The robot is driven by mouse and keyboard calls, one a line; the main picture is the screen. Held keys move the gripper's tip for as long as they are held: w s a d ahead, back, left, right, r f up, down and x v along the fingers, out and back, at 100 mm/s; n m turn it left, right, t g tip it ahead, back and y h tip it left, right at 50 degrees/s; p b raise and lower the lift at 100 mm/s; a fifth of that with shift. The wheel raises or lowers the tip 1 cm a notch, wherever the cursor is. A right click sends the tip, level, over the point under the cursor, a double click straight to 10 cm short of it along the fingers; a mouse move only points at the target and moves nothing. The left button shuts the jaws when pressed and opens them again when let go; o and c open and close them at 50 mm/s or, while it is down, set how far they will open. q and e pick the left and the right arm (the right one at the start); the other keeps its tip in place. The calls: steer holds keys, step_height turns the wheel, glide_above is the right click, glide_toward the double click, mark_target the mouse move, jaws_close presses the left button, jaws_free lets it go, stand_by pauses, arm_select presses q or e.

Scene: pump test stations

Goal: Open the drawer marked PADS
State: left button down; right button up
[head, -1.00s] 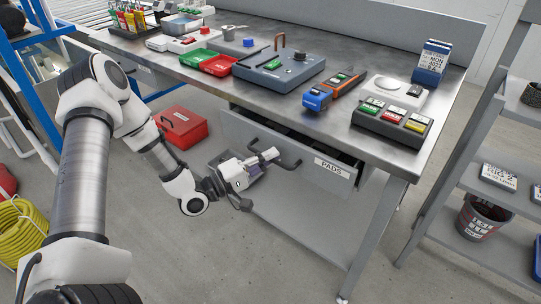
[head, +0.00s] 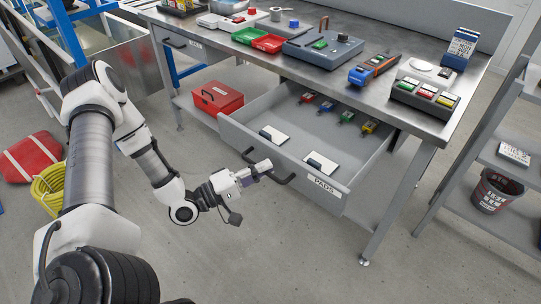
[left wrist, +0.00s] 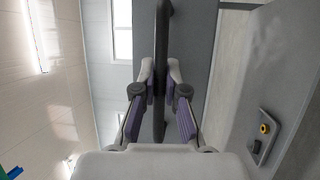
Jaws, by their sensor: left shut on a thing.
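The grey drawer marked PADS (head: 240,137) stands well open under the steel bench in the head view. Its label (head: 325,188) is on the right of the front, beside a dark bar handle (head: 268,172). My left gripper (head: 262,170) is at the drawer front, shut on the handle. In the left wrist view the handle (left wrist: 161,60) runs between the two fingers (left wrist: 160,98). Two white pads (head: 273,135) (head: 320,163) lie in the front of the drawer, and several small coloured items (head: 347,116) lie toward its back. My right gripper is not in view.
The bench top (head: 345,60) holds red and green trays (head: 268,42), a grey device (head: 322,46) and a block with coloured labels (head: 424,97). A red toolbox (head: 218,98) sits on the lower shelf. A grey shelf rack with a bucket (head: 495,190) stands right. The floor before the drawer is clear.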

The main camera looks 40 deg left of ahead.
arm_select(q)
steer(key=shift+s, duration=0.7)
steer(key=c, duration=1.2)
jaws_free()
